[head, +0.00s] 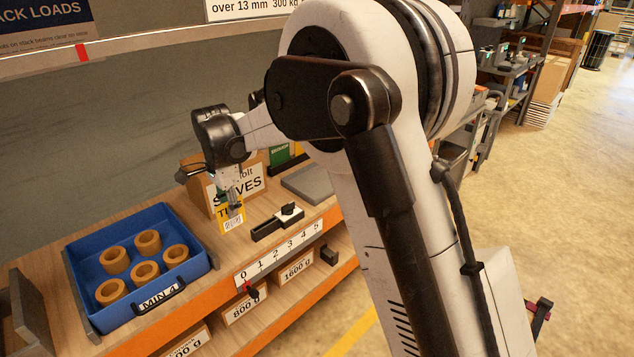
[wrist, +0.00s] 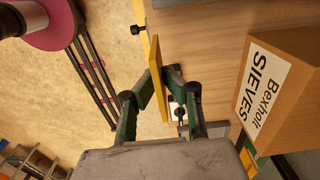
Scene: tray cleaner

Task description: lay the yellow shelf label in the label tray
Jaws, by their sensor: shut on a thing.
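My gripper (head: 235,207) is shut on the yellow shelf label (head: 230,219), which hangs upright below the fingers with black print and a white patch facing the head camera. In the wrist view my gripper (wrist: 155,82) pinches the label (wrist: 158,78), seen nearly edge-on. The label is above the wooden shelf, in front of the cardboard sieves box (head: 243,188). A flat grey tray-like piece (head: 308,184) lies on the shelf to the right, behind a black and white fixture (head: 277,222). I cannot tell for certain whether it is the label tray.
A blue bin (head: 82,262) with several tan rings stands at the left. The sieves box also shows in the wrist view (wrist: 292,85). A numbered strip (head: 280,254) runs along the shelf's orange front edge. A green and black item stands behind the grey piece.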

